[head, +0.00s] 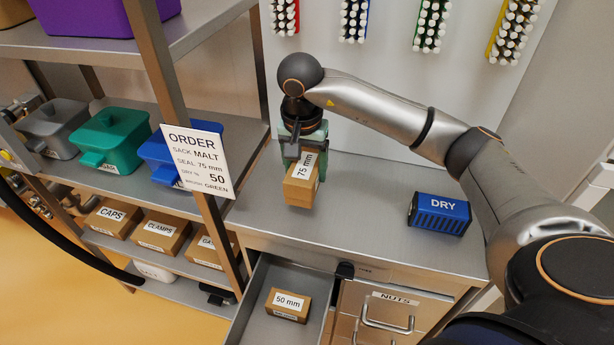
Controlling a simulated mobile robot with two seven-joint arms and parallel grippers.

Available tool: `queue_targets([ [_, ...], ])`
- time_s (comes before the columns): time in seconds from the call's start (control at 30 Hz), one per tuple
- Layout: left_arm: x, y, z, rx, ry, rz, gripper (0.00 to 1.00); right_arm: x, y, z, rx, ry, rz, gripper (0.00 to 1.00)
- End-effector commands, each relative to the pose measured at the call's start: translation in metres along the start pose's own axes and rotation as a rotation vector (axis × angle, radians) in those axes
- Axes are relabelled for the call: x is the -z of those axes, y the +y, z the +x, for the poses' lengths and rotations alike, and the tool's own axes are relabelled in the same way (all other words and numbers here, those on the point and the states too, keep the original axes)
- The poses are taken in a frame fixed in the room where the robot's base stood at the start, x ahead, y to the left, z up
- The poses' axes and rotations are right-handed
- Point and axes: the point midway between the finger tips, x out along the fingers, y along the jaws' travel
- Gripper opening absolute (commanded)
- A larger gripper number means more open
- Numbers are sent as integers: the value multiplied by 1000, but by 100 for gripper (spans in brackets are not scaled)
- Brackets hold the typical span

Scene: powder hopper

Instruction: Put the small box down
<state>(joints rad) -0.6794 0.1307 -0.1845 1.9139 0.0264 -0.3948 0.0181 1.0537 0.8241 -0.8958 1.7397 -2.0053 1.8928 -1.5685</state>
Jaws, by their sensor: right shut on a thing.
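The small box (300,188) is brown cardboard with a white label reading "75 mm". My right gripper (304,160) comes down from above and is shut on it. The box is over the left part of the grey worktop (370,205), close to the surface; I cannot tell whether it touches. A second small brown box (287,304), labelled "50 mm", lies in the open drawer (257,325) below the worktop. My left gripper is not in view.
A blue "DRY" box (439,214) stands on the worktop at the right. An order sign (197,158) hangs on the shelf post at the left. Shelves hold lidded bins (108,140) and cartons (160,233). The worktop between the held box and the blue box is clear.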

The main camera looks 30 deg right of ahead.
Motion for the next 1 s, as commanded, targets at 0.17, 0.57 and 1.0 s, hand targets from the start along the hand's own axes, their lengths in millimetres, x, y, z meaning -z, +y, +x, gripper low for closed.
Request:
queue_targets([
  [0.17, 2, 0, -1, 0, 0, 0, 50, 8, -2, 13, 1, -1, 0, 8],
  [0.57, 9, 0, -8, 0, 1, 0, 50, 11, -4, 52, 2, 1, 0, 8],
  [1.0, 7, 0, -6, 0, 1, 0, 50, 10, -4, 56, 2, 1, -1, 84],
])
